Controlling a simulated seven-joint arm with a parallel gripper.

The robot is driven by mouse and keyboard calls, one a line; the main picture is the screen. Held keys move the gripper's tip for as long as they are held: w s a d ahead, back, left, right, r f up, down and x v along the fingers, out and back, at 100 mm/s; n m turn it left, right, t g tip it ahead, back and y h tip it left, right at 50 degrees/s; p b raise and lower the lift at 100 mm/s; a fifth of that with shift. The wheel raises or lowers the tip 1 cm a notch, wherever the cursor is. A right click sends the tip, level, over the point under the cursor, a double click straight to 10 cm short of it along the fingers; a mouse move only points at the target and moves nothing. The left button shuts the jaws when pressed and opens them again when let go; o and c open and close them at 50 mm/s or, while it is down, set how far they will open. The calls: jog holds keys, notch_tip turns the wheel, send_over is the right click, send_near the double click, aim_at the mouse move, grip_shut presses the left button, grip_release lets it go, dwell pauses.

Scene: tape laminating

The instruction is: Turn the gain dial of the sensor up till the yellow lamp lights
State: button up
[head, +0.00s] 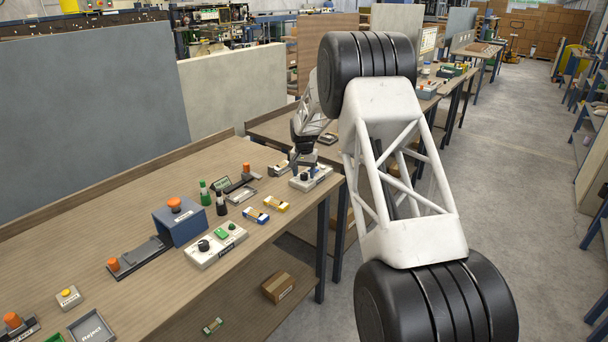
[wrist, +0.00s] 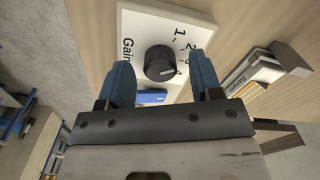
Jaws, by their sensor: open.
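The sensor is a white box (head: 317,180) near the right end of the near bench in the head view. Its white top (wrist: 133,25), with the word Gain and printed numbers, shows in the wrist view. The round black gain dial (wrist: 160,63) stands on that top. My gripper (wrist: 163,70) is open, with one blue finger on each side of the dial; I cannot tell whether they touch it. In the head view my gripper (head: 303,163) is just above the sensor. A blue patch (wrist: 152,97) shows beside the dial. I cannot make out the yellow lamp.
A small labelled grey tray (wrist: 258,75) lies right of the sensor in the wrist view.

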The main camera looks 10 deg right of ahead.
aim_at(304, 174)
jog(key=shift+r, duration=3.65)
jog(key=shift+s+r, duration=0.1)
jog(key=shift+s+r, duration=0.15)
jog(key=shift+r, duration=0.1)
jog(key=s+d+r+n, duration=0.1)
jog(key=s+r, duration=0.6)
jog(key=s, duration=0.4)
jog(key=s+d+r+t, duration=0.1)
jog(key=s+r, duration=0.5)
jog(key=s, duration=0.6)
jog(key=s+d+r+n, duration=0.1)
jog(key=s+r, duration=0.6)
jog(key=s, duration=0.4)
jog(key=s+f+n, duration=0.1)
jog(key=s+f, duration=0.1)
jog(key=s, duration=1.6)
jog(key=s+d+f+n+t, duration=0.1)
jog(key=s+f, duration=0.2)
jog(key=s, duration=1.5)
jog(key=shift+d+t, duration=0.15)
jog(key=shift+t, duration=0.15)
